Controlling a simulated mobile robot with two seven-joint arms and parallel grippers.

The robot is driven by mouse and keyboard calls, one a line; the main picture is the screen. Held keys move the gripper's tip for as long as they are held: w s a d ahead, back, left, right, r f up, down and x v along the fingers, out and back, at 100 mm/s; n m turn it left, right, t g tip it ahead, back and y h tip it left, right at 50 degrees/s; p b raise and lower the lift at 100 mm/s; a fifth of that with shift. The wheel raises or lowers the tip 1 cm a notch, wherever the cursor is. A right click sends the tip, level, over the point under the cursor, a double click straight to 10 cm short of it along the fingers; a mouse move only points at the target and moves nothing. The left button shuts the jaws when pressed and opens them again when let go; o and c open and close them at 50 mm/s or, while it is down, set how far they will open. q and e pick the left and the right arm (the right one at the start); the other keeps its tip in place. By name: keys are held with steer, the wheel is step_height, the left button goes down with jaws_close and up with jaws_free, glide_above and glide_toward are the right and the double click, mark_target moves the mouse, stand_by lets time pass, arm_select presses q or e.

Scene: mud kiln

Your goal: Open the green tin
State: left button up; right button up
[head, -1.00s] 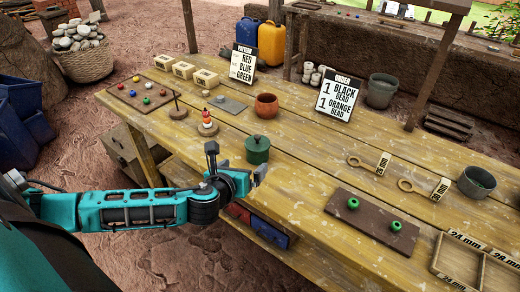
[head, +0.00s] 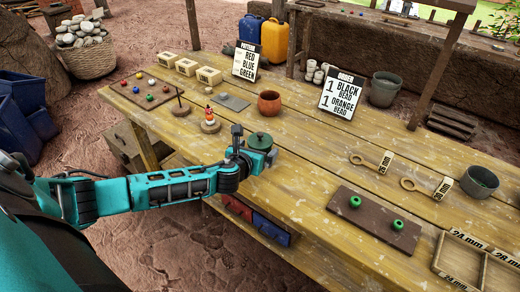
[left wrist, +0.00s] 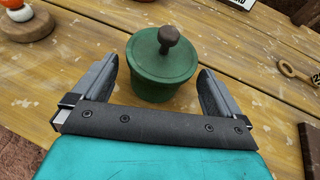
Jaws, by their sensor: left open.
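The green tin (left wrist: 162,85) stands upright on the wooden table, with its green lid and brown knob (left wrist: 168,36) on top. In the head view the tin (head: 260,140) is partly hidden behind my left gripper (head: 258,155). My left gripper is open, and in the left wrist view its two fingers (left wrist: 155,85) lie on either side of the tin's near part, apart from it. The lid sits on the tin. My right gripper is not in view.
A stacked bead post (head: 210,122) stands left of the tin, and a terracotta pot (head: 269,103) stands behind it. A dark board (head: 373,222) with two green beads lies to the right. The order sign (head: 342,93) stands further back. Bare tabletop lies right of the tin.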

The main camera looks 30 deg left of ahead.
arm_select(q)
steer(key=shift+x, duration=1.65)
steer(key=shift+f, duration=0.1)
steer(key=shift+c, duration=0.4)
steer(key=c, duration=0.9)
